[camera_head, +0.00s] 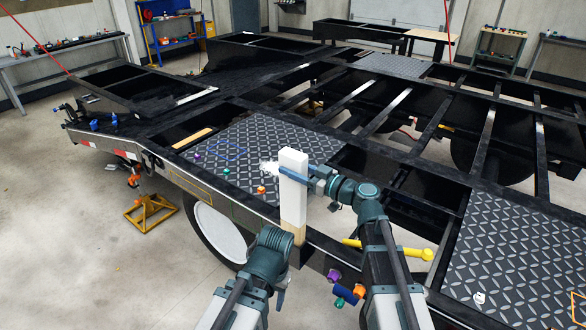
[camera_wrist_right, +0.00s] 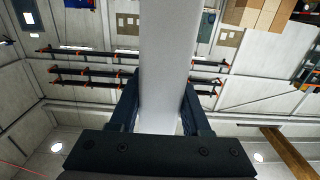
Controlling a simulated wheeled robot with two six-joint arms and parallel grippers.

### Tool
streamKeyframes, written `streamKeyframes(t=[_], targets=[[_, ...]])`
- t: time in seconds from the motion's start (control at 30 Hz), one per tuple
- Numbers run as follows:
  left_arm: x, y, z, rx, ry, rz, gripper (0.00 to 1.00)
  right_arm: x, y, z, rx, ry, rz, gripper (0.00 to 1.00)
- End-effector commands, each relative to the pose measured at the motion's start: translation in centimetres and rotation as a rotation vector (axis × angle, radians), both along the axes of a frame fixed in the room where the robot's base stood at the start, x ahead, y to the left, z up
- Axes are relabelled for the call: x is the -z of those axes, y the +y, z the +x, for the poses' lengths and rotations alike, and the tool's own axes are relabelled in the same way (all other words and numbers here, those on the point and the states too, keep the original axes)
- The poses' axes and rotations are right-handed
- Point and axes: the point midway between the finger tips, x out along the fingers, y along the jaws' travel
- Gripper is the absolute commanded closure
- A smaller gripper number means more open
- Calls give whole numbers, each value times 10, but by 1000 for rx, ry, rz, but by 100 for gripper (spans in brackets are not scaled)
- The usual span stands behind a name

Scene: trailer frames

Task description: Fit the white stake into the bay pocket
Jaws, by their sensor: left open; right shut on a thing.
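The white stake (camera_head: 292,200) stands about upright at the near side rail of the trailer, with a bare wood-coloured lower end. My right gripper (camera_head: 297,175) is shut on the stake's upper part. In the right wrist view the stake (camera_wrist_right: 168,60) runs up between the two fingers (camera_wrist_right: 158,110). My left gripper (camera_head: 280,238) is open and empty, low beside the stake's lower end. The bay pocket cannot be made out; the stake's foot is partly hidden by the left gripper, so I cannot tell if it is in a pocket.
The black trailer's near rail (camera_head: 240,205) runs across in front of me. A diamond-plate deck (camera_head: 230,140) holds small coloured pieces. Another plate (camera_head: 520,260) lies at the right. A yellow handled bar (camera_head: 390,248) is close to my right arm.

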Motion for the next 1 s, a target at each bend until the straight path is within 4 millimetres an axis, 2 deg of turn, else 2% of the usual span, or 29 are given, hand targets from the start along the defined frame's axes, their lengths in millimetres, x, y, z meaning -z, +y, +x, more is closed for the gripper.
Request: streamKeyframes(t=[1.0], targets=[[24, 0, 0, 0, 0, 0, 47, 24, 0, 0, 0, 0, 1, 100]])
